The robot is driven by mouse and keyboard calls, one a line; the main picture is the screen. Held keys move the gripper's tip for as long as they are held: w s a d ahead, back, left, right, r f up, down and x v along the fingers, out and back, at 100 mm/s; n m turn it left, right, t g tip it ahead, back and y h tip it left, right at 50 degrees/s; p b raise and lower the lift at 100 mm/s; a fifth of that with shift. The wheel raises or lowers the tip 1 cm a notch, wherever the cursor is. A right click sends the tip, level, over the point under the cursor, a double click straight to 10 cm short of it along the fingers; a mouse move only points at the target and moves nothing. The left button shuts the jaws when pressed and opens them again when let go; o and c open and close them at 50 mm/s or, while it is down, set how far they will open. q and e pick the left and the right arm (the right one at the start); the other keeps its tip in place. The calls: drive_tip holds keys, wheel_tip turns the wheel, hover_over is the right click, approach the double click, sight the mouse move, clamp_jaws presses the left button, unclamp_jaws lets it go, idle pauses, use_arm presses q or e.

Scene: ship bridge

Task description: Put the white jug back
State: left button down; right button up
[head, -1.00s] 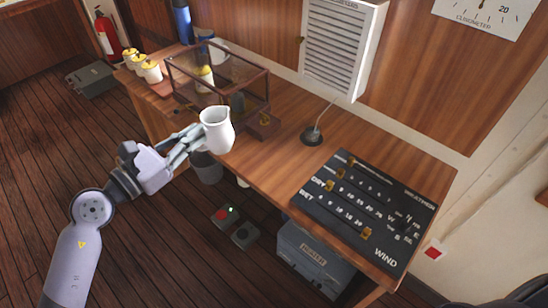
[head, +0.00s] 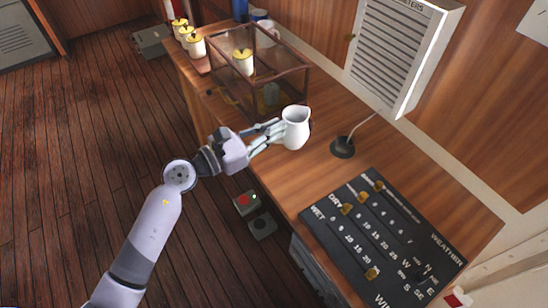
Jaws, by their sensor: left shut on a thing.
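The white jug (head: 296,128) is upright at the front edge of the wooden counter, in the middle of the head view. My left gripper (head: 276,134) comes in from the left and is shut on the jug's left side. The fingers cover part of that side. I cannot tell whether the jug's base touches the counter. My right gripper is not in view.
A framed glass case (head: 262,75) stands behind the jug on the counter (head: 325,183). Yellow-topped white jars (head: 195,46) stand at the far left end. A black lamp base (head: 342,147) is right of the jug, and a black weather board (head: 380,240) lies nearer.

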sight(280, 142)
use_arm(q)
wheel_tip(280, 142, down, 5)
drive_tip(key=shift+w+d+f+b, duration=0.1)
drive_tip(key=shift+f+b, duration=0.05)
drive_tip(key=shift+b, duration=0.2)
drive_tip(key=shift+f, duration=0.5)
wheel_tip(280, 142, down, 4)
drive_tip(key=shift+r+b, duration=0.1)
drive_tip(key=shift+b, duration=0.2)
drive_tip(key=shift+f, duration=0.2)
drive_tip(key=c, duration=1.8)
unclamp_jaws()
drive_tip(key=shift+o, duration=0.6)
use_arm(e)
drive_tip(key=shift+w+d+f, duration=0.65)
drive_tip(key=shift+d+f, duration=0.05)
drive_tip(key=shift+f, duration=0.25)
use_arm(q)
drive_tip(key=shift+r, duration=0.1)
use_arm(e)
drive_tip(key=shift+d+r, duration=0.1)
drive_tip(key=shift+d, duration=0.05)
